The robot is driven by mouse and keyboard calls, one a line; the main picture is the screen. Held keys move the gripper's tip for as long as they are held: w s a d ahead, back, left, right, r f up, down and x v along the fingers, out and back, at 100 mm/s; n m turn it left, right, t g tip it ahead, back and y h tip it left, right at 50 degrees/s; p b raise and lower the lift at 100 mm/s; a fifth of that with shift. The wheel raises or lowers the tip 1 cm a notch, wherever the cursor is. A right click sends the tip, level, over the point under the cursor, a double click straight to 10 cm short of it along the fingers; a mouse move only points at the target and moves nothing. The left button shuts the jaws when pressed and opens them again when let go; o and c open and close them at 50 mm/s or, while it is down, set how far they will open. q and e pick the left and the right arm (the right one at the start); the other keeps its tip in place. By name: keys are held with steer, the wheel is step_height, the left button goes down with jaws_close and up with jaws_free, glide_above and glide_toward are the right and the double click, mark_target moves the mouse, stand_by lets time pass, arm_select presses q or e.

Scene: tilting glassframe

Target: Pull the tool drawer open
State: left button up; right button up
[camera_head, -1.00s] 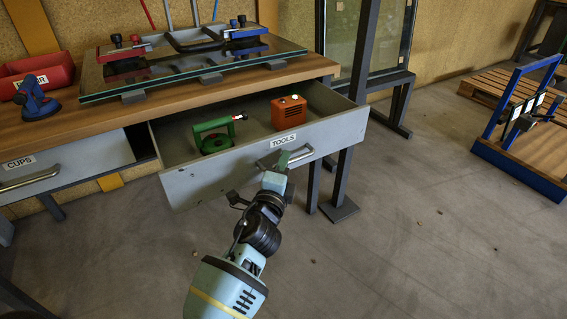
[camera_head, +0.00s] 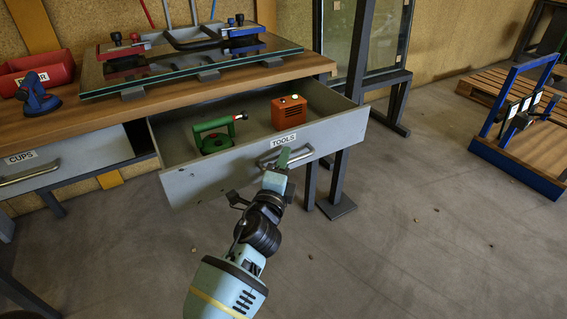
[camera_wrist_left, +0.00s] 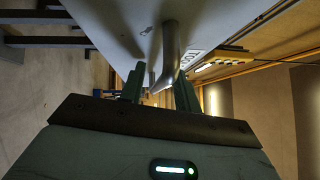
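The tool drawer (camera_head: 215,175) is a grey drawer labelled TOOLS, standing well out from under the bench top. Its metal bar handle (camera_head: 305,154) is on the front panel, and the handle also shows in the left wrist view (camera_wrist_left: 171,42). My left gripper (camera_head: 286,161) is at the left part of this handle. In the left wrist view its two green fingers (camera_wrist_left: 160,86) stand on either side of the bar and appear closed on it. The exact contact is partly hidden. My right gripper is out of view.
In the drawer are a green tool (camera_head: 215,137) and an orange box (camera_head: 288,113). A glass panel with clamps (camera_head: 190,68) lies on the bench. The CUPS drawer (camera_head: 70,165) is at left. A dark post (camera_head: 357,60) stands close on the right. Floor in front is clear.

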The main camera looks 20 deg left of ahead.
arm_select(q)
steer(key=shift+s, duration=0.35)
steer(key=s+f, duration=0.1)
steer(key=s, duration=0.6)
steer(key=shift+d+p, duration=0.45)
